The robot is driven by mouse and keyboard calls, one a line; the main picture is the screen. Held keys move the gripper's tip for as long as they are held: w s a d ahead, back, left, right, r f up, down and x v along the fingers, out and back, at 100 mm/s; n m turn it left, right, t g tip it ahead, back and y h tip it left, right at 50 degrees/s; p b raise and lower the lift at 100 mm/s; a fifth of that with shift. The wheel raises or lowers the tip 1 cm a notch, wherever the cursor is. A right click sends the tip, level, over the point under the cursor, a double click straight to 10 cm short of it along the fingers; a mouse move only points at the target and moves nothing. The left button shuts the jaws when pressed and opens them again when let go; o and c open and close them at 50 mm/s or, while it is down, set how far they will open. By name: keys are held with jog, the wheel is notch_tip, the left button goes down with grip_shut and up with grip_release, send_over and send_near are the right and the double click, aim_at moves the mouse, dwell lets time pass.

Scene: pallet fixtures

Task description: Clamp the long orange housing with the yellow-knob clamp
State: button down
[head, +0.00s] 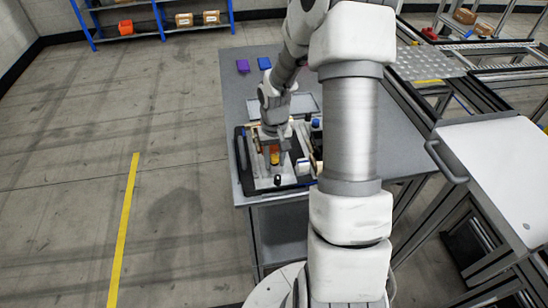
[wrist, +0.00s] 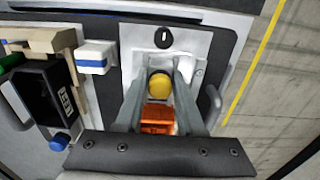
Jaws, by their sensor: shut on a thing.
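The yellow knob (wrist: 159,86) of the clamp sits between the fingers of my gripper (wrist: 155,78) in the wrist view. The fingers are closed in around the knob. The orange housing (wrist: 157,122) lies just beside the knob, between the fingers and nearer the palm in the picture; its ends are partly hidden. In the head view my gripper (head: 273,158) reaches down over the fixture, and a bit of orange and yellow shows at it. Whether the clamp touches the housing cannot be told.
A light plate (wrist: 188,38) with a black oval knob (wrist: 164,38) lies beyond the fingers. A white-and-blue block (wrist: 95,57), a black labelled box (wrist: 57,92) and a blue knob (wrist: 59,141) stand to the left.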

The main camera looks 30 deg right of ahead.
jog(key=shift+w, duration=0.1)
jog(key=shift+w+d, duration=0.2)
jog(key=shift+w, duration=0.4)
jog(key=shift+w+d, duration=0.15)
jog(key=shift+w, duration=0.45)
jog(key=c, duration=0.7)
grip_release()
jog(key=shift+s, duration=0.1)
jog(key=shift+r, duration=0.1)
jog(key=shift+r+p, duration=2.75)
jog(key=shift+r, duration=1.15)
